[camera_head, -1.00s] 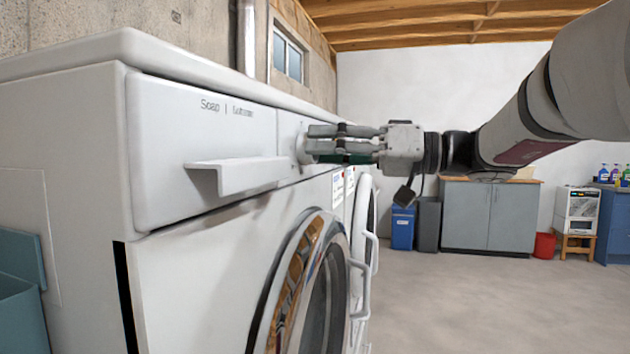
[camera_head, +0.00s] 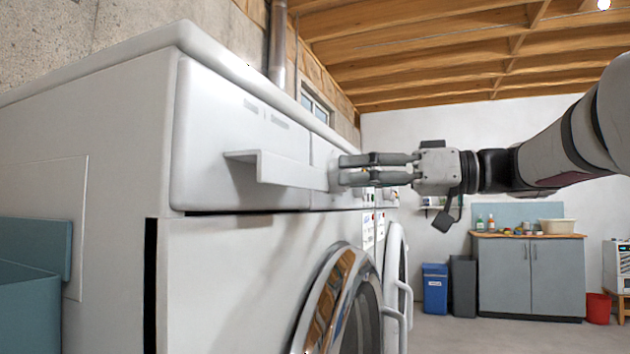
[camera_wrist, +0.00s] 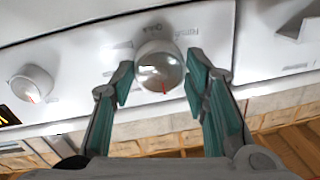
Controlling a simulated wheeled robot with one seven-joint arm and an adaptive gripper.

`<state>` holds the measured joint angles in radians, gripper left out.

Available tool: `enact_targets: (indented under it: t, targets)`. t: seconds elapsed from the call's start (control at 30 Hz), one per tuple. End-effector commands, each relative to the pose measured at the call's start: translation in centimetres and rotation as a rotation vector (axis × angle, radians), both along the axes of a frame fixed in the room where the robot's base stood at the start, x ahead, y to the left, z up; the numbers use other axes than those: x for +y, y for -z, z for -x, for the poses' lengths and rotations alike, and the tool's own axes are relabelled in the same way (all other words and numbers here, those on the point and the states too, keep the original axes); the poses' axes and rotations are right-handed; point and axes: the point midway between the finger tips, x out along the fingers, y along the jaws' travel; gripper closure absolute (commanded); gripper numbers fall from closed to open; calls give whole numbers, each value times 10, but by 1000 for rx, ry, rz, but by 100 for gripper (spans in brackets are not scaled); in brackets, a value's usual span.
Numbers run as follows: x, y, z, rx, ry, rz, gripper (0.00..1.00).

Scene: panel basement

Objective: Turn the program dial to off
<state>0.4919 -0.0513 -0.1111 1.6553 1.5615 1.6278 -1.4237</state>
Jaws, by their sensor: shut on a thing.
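The program dial (camera_wrist: 160,68) is a round silver-white knob on the white washer's front panel (camera_head: 325,155). Its red mark points toward the bottom of the wrist picture. Small labels, hard to read, stand around it. My gripper (camera_wrist: 158,78) has its teal-padded fingers on either side of the knob and is shut on it. In the head view, my gripper (camera_head: 346,172) reaches in from the right with its fingertips at the dial (camera_head: 334,175), which they mostly hide.
A drawer handle (camera_head: 270,168) juts out left of the dial. A second knob (camera_wrist: 30,84) shows in the wrist view. Below are the round door (camera_head: 340,300) and door handles.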

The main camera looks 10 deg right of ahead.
Motion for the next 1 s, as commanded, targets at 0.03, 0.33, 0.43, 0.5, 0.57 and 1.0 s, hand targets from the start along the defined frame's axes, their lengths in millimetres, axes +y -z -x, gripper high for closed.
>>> enact_targets:
  t: [0.03,0.33,0.43,0.5,0.57,1.0]
  targets:
    - [0,1,0,1,0,1,86]
    - [0,0,0,0,0,0,38]
    - [0,0,0,0,0,0,38]
    - [0,0,0,0,0,0,38]
    - [0,0,0,0,0,0,38]
    - [-50,0,28,0,5,0,38]
